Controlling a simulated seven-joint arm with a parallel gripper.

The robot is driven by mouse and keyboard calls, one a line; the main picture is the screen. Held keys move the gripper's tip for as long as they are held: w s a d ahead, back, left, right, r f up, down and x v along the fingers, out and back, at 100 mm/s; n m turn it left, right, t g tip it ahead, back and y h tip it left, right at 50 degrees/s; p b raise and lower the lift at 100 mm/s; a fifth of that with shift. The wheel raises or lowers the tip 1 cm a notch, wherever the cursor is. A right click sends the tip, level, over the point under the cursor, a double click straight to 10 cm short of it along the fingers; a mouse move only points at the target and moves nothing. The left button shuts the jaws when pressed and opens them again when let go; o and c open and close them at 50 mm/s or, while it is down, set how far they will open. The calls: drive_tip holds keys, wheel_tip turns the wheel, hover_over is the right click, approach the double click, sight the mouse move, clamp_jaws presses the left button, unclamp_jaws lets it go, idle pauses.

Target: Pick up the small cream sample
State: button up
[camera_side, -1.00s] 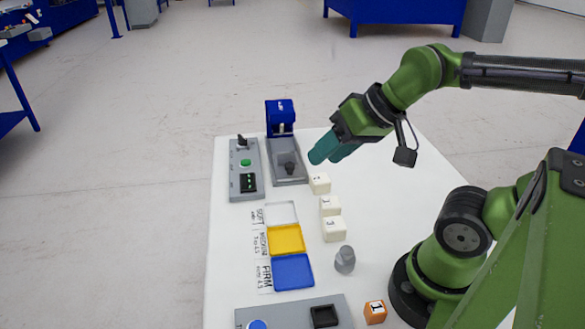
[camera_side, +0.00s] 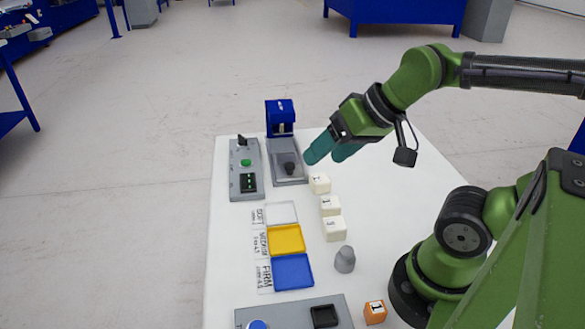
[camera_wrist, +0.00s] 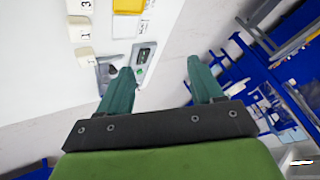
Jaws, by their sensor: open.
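Three cream sample blocks with printed numbers stand in a row on the white table. The far one (camera_side: 319,183) is nearest my gripper, the middle one (camera_side: 330,206) is in front of it, and the near one (camera_side: 334,229) looks the largest. In the wrist view they show at the upper left: the far one (camera_wrist: 85,53), the middle one (camera_wrist: 80,30) and the near one (camera_wrist: 78,7). My gripper (camera_side: 325,157) is open and empty, tilted, above and beyond the far block. Its two teal fingers (camera_wrist: 160,68) are spread apart, touching no block.
A blue and grey press (camera_side: 281,122) stands behind, beside a grey control box (camera_side: 246,172). White, yellow and blue trays (camera_side: 293,271) lie left of the blocks. A grey knob-shaped piece (camera_side: 345,260) and an orange block (camera_side: 375,312) stand nearer. Table right of the blocks is clear.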

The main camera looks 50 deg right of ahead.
drive_tip(key=m+g+h, duration=0.2)
drive_tip(key=m+g, duration=0.5)
drive_tip(key=m, duration=1.1)
hover_over(330, 224)
wheel_tip(330, 224, down, 8)
drive_tip(key=f+m, duration=0.1)
drive_tip(key=f, duration=0.2)
drive_tip(key=f+m, duration=0.2)
drive_tip(key=f, duration=0.1)
drive_tip(key=f+m, duration=0.2)
drive_tip(key=f, duration=0.2)
drive_tip(key=shift+s+d, duration=0.1)
drive_tip(key=shift+d, duration=0.2)
drive_tip(key=shift+a+f, duration=0.2)
drive_tip(key=shift+f, duration=2.9)
drive_tip(key=c, duration=0.7)
